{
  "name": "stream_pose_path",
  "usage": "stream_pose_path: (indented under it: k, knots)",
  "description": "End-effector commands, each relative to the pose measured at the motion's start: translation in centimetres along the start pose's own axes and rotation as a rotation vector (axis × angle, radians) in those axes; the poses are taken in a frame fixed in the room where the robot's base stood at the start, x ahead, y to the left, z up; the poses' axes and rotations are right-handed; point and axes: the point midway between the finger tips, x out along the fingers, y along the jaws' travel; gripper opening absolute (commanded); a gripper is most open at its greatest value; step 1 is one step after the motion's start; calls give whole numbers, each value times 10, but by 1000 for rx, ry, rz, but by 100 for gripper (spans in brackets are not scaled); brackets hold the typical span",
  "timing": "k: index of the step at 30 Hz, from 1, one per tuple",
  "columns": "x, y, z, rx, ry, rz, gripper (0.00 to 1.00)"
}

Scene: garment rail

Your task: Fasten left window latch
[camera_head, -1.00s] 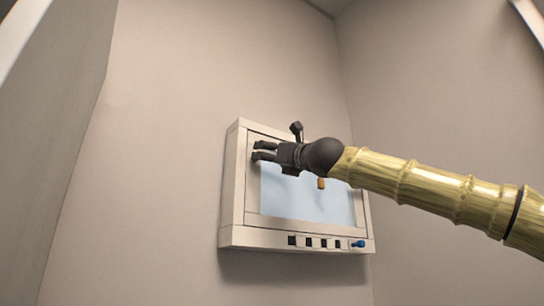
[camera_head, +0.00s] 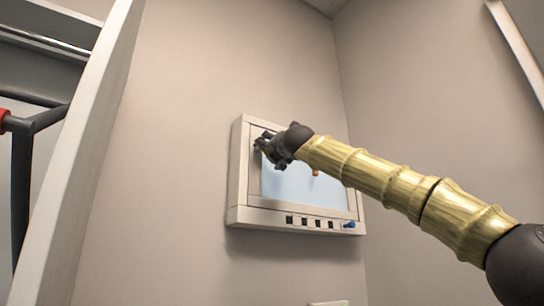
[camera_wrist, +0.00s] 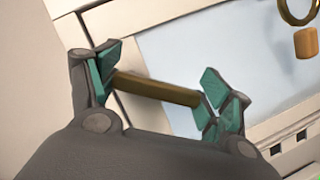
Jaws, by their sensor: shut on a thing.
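The small white-framed window (camera_head: 238,190) with a pale blue pane is mounted on the wall. My gripper (camera_head: 260,143) is at the upper left of its frame in the head view. In the wrist view, a brown brass-coloured latch bar (camera_wrist: 155,88) lies between the teal pads of my gripper (camera_wrist: 158,90), across the inner frame edge and the pane. My gripper is shut on this bar, with one finger at each end of it. In the head view my gripper hides the latch.
A ring (camera_wrist: 298,10) with an orange-brown tag (camera_wrist: 306,43) hangs in front of the pane. Dark square holes (camera_head: 304,222) and a blue knob (camera_head: 349,225) line the lower ledge. At the left stand a white panel (camera_head: 85,170) and a dark rail with a red end (camera_head: 4,120).

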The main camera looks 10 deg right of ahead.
Motion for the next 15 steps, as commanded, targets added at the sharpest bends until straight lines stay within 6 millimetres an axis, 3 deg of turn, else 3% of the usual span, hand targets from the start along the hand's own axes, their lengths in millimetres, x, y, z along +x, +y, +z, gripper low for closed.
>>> stream_pose_path:
  k: [3,15]
  knots:
    - [-1,-3,-12,103,4,-44,36]
    - [-5,2,-21,452,5,-188,36]
